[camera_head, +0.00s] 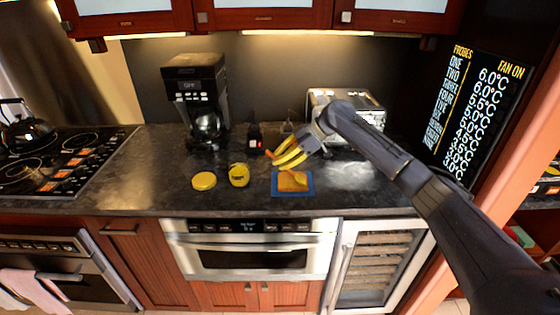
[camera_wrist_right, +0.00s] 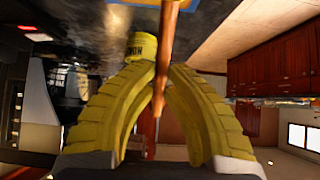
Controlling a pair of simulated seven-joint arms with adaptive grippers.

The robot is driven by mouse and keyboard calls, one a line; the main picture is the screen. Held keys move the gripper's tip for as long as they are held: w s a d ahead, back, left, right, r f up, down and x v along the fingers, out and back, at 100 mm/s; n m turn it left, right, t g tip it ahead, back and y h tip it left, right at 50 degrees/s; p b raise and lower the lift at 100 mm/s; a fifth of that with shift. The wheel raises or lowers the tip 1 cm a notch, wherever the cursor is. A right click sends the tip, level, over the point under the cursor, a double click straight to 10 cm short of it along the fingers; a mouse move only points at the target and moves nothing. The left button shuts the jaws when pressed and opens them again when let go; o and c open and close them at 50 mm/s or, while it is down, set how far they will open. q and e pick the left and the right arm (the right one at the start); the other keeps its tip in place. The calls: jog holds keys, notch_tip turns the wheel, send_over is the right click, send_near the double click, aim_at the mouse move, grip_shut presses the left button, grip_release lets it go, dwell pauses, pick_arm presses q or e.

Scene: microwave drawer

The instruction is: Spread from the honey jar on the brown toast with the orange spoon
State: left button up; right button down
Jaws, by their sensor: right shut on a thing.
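My right gripper (camera_head: 287,155) hangs above the counter behind the toast. In the right wrist view its yellow fingers (camera_wrist_right: 161,76) are shut on the orange spoon (camera_wrist_right: 168,45), a thin orange-brown stick running between the fingertips. Its far end runs out of the top of that view. The honey jar (camera_head: 239,175) is yellow and stands upright, left of the toast; it also shows beyond the fingers in the right wrist view (camera_wrist_right: 140,47). The brown toast (camera_head: 292,183) lies on a blue mat (camera_head: 279,192). My left gripper is out of view.
A round yellow lid (camera_head: 204,181) lies left of the jar. A coffee maker (camera_head: 197,92), a small dark bottle (camera_head: 254,138) and a toaster (camera_head: 370,108) stand at the back. A stovetop (camera_head: 60,160) is at the left. The counter front between stovetop and lid is clear.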

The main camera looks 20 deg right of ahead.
aim_at(270, 156)
jog(key=shift+a, duration=0.15)
jog(key=shift+w+a+r, duration=0.1)
jog(key=shift+w+a, duration=0.1)
jog(key=shift+a, duration=0.4)
jog(key=shift+w+a, duration=0.15)
jog(key=shift+a, duration=0.4)
jog(key=shift+a, duration=0.1)
jog(key=shift+w+a, duration=0.2)
jog(key=shift+a, duration=0.45)
jog(key=shift+w+a, duration=0.15)
jog(key=shift+a, duration=0.45)
jog(key=shift+d, duration=0.15)
jog(key=shift+s+d, duration=0.2)
jog(key=shift+d, duration=0.4)
jog(key=shift+s+d, duration=0.2)
jog(key=shift+d, duration=0.4)
